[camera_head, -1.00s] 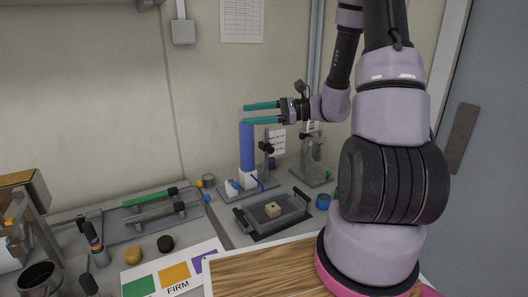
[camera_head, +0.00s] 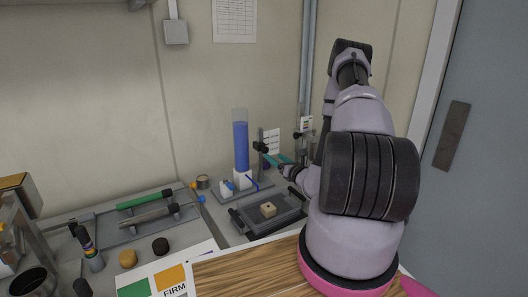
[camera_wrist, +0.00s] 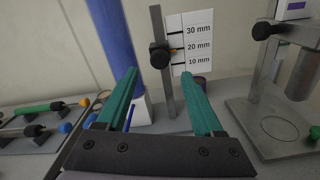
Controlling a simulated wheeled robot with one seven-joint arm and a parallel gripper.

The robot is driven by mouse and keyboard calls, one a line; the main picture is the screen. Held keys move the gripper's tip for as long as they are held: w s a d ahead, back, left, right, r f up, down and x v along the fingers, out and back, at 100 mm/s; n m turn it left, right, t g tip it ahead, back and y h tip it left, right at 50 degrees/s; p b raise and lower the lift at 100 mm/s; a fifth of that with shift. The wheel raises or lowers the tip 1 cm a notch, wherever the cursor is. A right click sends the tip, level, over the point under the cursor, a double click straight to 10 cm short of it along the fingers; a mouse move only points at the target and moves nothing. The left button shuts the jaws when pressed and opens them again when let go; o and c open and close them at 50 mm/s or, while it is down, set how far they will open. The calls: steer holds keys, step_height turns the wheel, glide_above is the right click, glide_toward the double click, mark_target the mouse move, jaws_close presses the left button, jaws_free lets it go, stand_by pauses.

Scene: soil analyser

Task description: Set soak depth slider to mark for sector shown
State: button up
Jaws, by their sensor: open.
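The soak depth slider is a black knob (camera_wrist: 160,55) on an upright grey post (camera_wrist: 166,95), beside a white scale card (camera_wrist: 193,45) marked 10, 20 and 30 mm. In the wrist view the knob sits near the 20 mm mark; its exact setting is unclear. In the head view the knob (camera_head: 261,147) stands right of the blue column (camera_head: 241,145). My gripper (camera_wrist: 159,78) is open and empty, its teal fingers pointing toward the post with the knob between and beyond their tips. In the head view my gripper (camera_head: 272,159) is partly hidden by my arm.
A card reading FIRM (camera_head: 174,291) with green and orange patches lies at the front. A grey tray (camera_head: 245,223) holding a small tan block (camera_head: 268,209) is below my gripper. Another stand (camera_wrist: 270,110) with a metal cylinder is at right. The column is close to the left finger.

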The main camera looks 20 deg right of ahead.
mark_target(266, 151)
steer(key=w, duration=0.2)
steer(key=w+a, duration=0.1)
steer(key=w, duration=0.5)
steer(key=shift+a, duration=0.3)
jaws_close()
